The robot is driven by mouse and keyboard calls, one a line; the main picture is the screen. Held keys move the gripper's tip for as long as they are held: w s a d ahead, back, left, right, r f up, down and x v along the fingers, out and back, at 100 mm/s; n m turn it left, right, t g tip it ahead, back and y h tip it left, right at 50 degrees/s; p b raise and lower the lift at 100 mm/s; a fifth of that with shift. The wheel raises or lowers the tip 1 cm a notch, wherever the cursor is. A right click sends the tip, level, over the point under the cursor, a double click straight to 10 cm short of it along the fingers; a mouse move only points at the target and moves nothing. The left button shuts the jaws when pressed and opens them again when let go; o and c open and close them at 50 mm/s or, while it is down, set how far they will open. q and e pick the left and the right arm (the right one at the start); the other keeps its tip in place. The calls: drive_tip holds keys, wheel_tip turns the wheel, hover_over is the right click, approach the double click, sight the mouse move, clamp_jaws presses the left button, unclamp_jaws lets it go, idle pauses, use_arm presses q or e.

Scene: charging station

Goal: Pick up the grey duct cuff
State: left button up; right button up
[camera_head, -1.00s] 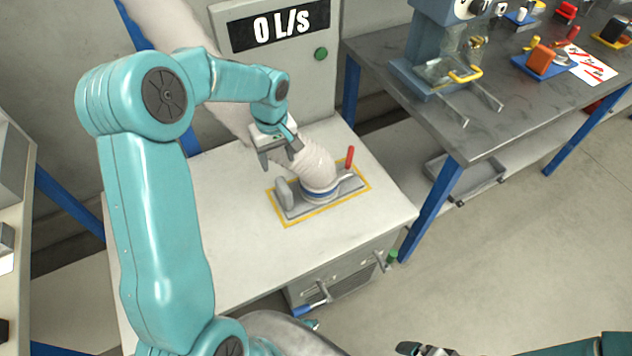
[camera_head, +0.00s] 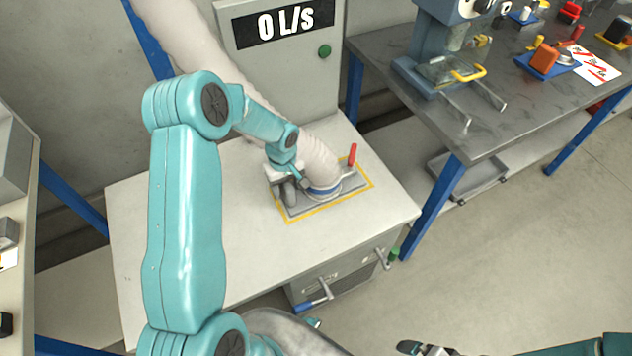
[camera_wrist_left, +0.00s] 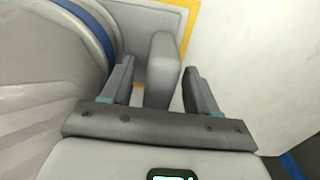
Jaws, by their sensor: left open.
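The white hose (camera_head: 318,162) comes down onto a grey base plate and ends in a grey cuff with a blue band (camera_head: 325,189). The banded end also shows at the left of the left wrist view (camera_wrist_left: 92,30). An upright grey rounded tab (camera_wrist_left: 162,68) stands beside it; I cannot tell whether it is part of the cuff. My left gripper (camera_head: 284,188) is open and low over the plate's left end. In the left wrist view its fingers stand on either side of the tab, with gaps visible. My right gripper (camera_head: 425,349) is partly visible at the bottom edge.
A red lever (camera_head: 352,155) stands at the plate's right end, inside a yellow outline. The white tabletop (camera_head: 170,230) is clear at left. A panel reading 0 L/s (camera_head: 282,24) stands behind. A workbench with a machine (camera_head: 440,60) is at right.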

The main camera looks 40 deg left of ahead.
use_arm(q)
clamp_jaws()
